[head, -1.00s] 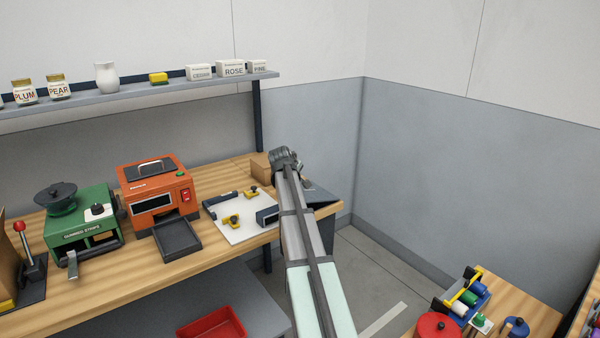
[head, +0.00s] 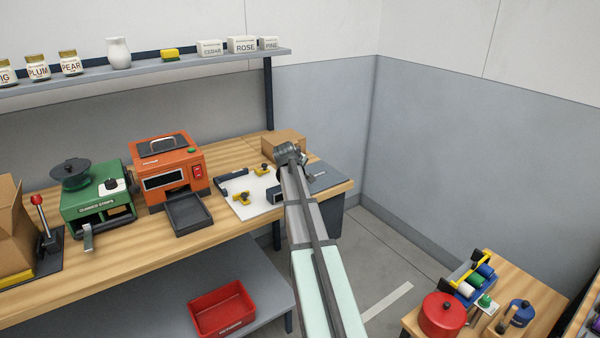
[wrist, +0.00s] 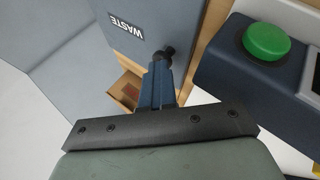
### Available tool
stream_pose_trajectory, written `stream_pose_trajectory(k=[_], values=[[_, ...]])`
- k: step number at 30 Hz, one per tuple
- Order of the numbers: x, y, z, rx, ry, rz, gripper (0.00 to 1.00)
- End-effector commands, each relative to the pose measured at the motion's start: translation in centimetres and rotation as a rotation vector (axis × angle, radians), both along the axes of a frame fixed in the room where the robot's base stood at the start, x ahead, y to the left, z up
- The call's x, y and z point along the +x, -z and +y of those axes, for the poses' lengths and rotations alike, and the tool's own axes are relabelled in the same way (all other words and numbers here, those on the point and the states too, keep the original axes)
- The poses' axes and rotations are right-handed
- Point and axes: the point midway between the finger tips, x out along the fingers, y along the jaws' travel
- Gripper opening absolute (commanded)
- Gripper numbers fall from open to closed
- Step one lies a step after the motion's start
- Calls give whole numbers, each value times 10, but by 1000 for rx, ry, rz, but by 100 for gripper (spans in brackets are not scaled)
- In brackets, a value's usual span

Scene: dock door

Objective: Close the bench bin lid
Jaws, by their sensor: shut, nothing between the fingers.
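The bench bin (head: 334,217) is a dark bin at the right end of the bench. Its grey-blue lid (head: 328,178) shows as a plate near bench height in the head view; its exact tilt is hard to tell. My gripper (head: 291,154) is over the bench's right end, beside the lid's left side; my arm hides part of the area. In the wrist view my gripper (wrist: 161,82) is shut and empty, its tips close to a dark knob (wrist: 166,52); contact is unclear.
A cardboard box (head: 284,142) stands behind my gripper. A dark device with a green button (wrist: 266,42) is close on the right in the wrist view. A white board (head: 248,205), an orange machine (head: 165,170) and a green dispenser (head: 97,200) stand left.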

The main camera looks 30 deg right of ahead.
Motion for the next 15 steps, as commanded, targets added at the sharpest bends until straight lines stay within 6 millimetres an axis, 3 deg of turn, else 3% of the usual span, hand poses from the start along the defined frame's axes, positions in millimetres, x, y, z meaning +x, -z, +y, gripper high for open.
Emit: stream_pose_trajectory(k=[1,8,15], values=[[-2,10,3,20,3,14,0],[-2,9,3,20,3,14,0],[-3,-19,3,11,2,5,0]])
